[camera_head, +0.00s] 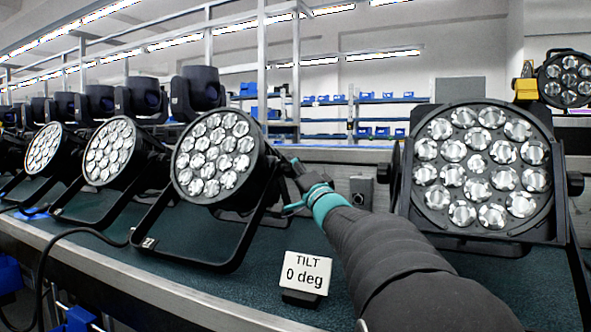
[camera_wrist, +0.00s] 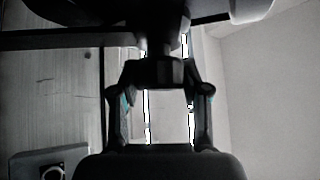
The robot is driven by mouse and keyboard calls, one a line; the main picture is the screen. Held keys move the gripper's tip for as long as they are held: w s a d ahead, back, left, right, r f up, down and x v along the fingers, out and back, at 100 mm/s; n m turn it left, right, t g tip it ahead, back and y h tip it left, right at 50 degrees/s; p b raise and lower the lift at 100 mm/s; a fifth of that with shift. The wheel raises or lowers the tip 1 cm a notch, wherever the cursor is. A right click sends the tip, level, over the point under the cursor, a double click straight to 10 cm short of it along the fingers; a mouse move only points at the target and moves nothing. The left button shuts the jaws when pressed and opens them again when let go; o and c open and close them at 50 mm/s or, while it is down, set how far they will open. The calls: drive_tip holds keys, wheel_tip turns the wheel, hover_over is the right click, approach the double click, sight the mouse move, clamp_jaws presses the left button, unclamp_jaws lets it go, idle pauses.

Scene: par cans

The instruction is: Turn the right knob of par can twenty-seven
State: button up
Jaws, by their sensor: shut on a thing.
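A black par can (camera_head: 216,157) with a round face of several lenses stands in its yoke on the bench, left of the middle in the head view. My gripper (camera_head: 296,172) reaches to the right side of this par can, where its yoke is jointed. In the wrist view my gripper (camera_wrist: 164,75) is shut, its two fingers on either side of a dark knob (camera_wrist: 162,74) below the black yoke. The knob is mostly hidden by my gripper in the head view.
A sign (camera_head: 304,272) reading "TILT 0 deg" stands on the green bench top (camera_head: 250,285). A larger par can (camera_head: 482,170) stands close to the right of my arm. More par cans (camera_head: 112,152) line the left, with moving-head lights (camera_head: 198,92) behind.

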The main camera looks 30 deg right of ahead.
drive_tip(key=shift+a+n+y, duration=0.15)
drive_tip(key=shift+n+y, duration=0.25)
drive_tip(key=shift+n, duration=0.3)
drive_tip(key=o, duration=1.2)
drive_tip(key=shift+w+a, duration=0.1)
drive_tip(key=shift+c, duration=0.2)
drive_tip(key=shift+t, duration=0.3)
wheel_tip(320, 180, up, 10)
